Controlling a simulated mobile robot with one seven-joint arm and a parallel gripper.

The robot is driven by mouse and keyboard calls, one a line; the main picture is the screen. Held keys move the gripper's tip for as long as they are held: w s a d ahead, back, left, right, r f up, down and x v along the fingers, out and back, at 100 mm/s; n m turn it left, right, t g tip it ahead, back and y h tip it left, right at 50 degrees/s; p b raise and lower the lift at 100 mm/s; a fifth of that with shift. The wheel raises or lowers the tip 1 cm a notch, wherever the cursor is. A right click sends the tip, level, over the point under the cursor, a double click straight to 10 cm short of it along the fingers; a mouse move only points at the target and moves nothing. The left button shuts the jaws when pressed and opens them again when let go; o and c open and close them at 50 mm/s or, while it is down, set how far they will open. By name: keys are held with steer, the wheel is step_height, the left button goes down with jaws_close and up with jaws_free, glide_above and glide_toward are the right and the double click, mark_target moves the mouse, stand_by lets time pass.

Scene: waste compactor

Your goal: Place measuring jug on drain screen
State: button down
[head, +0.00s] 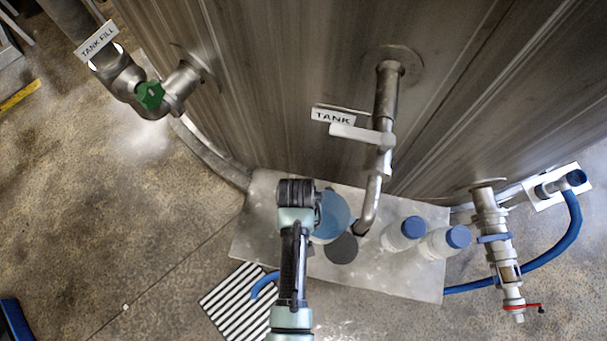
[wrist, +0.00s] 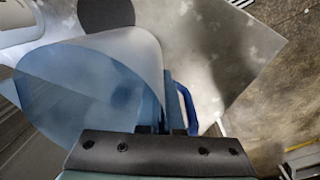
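The measuring jug (head: 331,217) is a clear vessel with blue contents. It stands on the grey metal plate, partly hidden by my gripper (head: 300,195). In the wrist view the jug (wrist: 85,90) fills the left and centre, with its blue handle (wrist: 188,108) on the right. My gripper (wrist: 168,131) is at the jug's handle side. Its fingers are mostly hidden, so I cannot tell whether they close on the handle. A dark round disc (head: 342,248), seemingly the drain screen, lies on the plate just beside the jug, below the tank pipe's outlet. It also shows in the wrist view (wrist: 106,14).
Two white bottles with blue caps (head: 404,233) stand on the plate (head: 270,235) to the right. The tank pipe (head: 384,120) hangs down close to the jug. A slatted floor grate (head: 235,300) lies front left. A valve (head: 495,240) and blue hose (head: 560,245) are far right.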

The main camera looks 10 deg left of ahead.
steer(key=shift+f, duration=0.1)
steer(key=c, duration=1.1)
jaws_free()
